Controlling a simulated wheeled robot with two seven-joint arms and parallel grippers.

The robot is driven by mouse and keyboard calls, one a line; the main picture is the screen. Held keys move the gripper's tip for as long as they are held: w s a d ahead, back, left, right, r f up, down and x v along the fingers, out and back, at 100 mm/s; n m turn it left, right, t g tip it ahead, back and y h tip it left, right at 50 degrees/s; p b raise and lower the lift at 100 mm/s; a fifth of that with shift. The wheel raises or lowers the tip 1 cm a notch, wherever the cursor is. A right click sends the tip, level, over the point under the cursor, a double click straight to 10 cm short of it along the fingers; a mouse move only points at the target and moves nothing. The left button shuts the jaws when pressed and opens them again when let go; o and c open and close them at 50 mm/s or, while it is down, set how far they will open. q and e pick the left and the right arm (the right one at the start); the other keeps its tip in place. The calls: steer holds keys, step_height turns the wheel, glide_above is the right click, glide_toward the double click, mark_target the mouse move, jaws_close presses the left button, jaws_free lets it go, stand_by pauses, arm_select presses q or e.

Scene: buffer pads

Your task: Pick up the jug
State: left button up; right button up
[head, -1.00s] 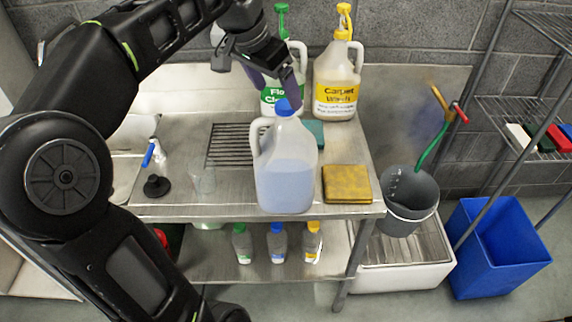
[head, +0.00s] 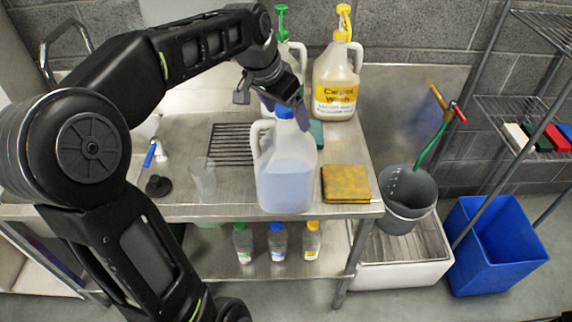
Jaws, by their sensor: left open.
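The jug (head: 286,175) is a clear plastic one with a blue cap, a handle on its left side and pale blue liquid inside. It stands upright near the front of the steel table (head: 225,205). My left gripper (head: 286,106) is open, pointing down at the cap's height. Its fingers show right around or just behind the blue cap; I cannot tell whether they touch it. My right gripper is not in view.
A carpet wash jug (head: 336,85) and a green-topped jug (head: 282,30), partly hidden by my gripper, stand behind.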

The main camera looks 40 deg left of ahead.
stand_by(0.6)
arm_select(q)
steer(key=shift+f, duration=0.1)
jaws_close()
stand_by(0.9)
